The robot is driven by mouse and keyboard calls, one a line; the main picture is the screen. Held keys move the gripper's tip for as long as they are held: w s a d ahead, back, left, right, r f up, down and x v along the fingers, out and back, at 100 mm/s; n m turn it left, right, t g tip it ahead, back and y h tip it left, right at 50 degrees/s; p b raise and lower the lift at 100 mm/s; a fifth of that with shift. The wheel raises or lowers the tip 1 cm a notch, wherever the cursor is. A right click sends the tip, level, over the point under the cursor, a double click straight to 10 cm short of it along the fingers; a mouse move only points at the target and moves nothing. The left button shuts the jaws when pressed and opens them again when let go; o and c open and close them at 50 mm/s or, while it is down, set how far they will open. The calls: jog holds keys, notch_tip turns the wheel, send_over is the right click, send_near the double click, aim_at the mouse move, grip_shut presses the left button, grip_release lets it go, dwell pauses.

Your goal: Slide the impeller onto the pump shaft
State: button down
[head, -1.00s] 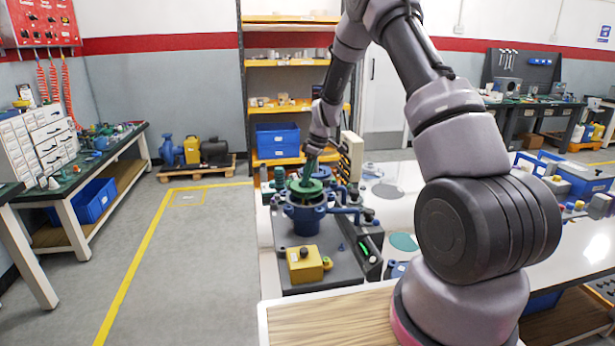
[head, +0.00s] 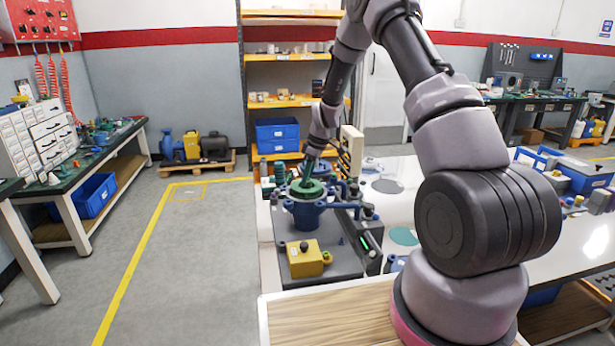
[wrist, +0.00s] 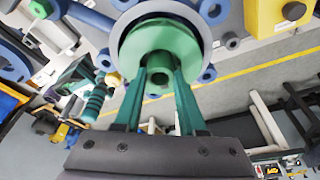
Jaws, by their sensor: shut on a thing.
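The green impeller (head: 306,188) sits at the mouth of the blue pump housing (head: 305,214) on a dark bench plate. In the wrist view its round disc (wrist: 190,48) lies within the housing's pale round rim, looking roughly centred. My gripper (head: 307,180) comes down from above and is shut on the impeller's raised hub. The wrist view shows my gripper's two green fingers (wrist: 159,77) on either side of the hub. The pump shaft is hidden under the impeller, so I cannot tell how far the impeller is on it.
A yellow box (head: 306,258) stands in front of the housing. Blue fittings surround the housing, and a pale upright panel (head: 351,152) stands close behind the gripper. The white table (head: 410,205) is partly clear to the right. A shelf rack with blue bins (head: 278,133) stands behind.

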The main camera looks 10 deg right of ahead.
jog(key=shift+f, duration=0.2)
jog(key=shift+f, duration=0.4)
jog(key=shift+f, duration=1)
dwell(1.6)
jog(key=shift+c, duration=2)
grip_release()
notch_tip(320, 180, up, 9)
